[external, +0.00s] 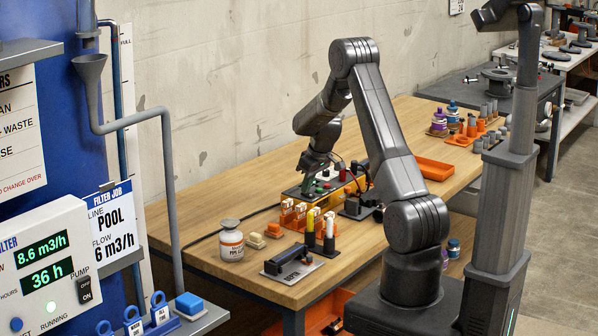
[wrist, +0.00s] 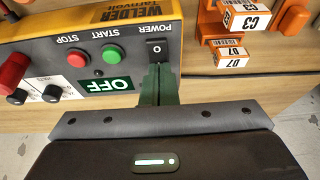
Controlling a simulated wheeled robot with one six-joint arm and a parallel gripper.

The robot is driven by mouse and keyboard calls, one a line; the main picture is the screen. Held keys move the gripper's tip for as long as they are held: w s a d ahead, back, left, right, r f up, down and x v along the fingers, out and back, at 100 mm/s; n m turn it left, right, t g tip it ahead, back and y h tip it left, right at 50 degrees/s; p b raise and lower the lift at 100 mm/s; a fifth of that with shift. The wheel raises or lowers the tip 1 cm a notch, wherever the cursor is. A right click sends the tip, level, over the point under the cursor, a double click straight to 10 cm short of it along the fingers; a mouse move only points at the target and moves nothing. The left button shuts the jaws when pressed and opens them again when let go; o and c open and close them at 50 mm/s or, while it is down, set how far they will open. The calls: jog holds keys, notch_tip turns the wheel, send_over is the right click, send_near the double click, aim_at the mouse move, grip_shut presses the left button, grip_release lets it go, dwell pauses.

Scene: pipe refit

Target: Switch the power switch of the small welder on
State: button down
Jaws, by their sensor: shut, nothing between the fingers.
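The small welder (wrist: 30,45) fills the upper left of the wrist view, upside down, with a yellow "WELDER" label strip. Its power switch (wrist: 156,48) is a black rocker marked 0 beside the word POWER. A green sign (wrist: 110,84) on the panel reads OFF. My gripper (wrist: 154,72) is shut and empty, its green fingertips right at the edge of the switch; I cannot tell whether they touch it. In the external view my gripper (external: 316,182) is low over the welder, which it partly hides.
A red stop button (wrist: 77,59) and a green start button (wrist: 112,55) sit close beside the switch. Orange holders (wrist: 225,25) with labelled blocks stand right beside the welder. In the external view, a white jar (external: 231,242) and an orange tray (external: 433,168) are on the bench.

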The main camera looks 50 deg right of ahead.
jog(key=shift+w+f+g+p, duration=0.1)
jog(key=shift+w+g+p, duration=0.05)
jog(key=shift+g+p, duration=0.15)
jog(key=shift+f, duration=0.15)
jog(key=shift+s+a+f+b, duration=0.1)
jog(key=shift+s+b, duration=0.4)
jog(key=shift+s, duration=0.5)
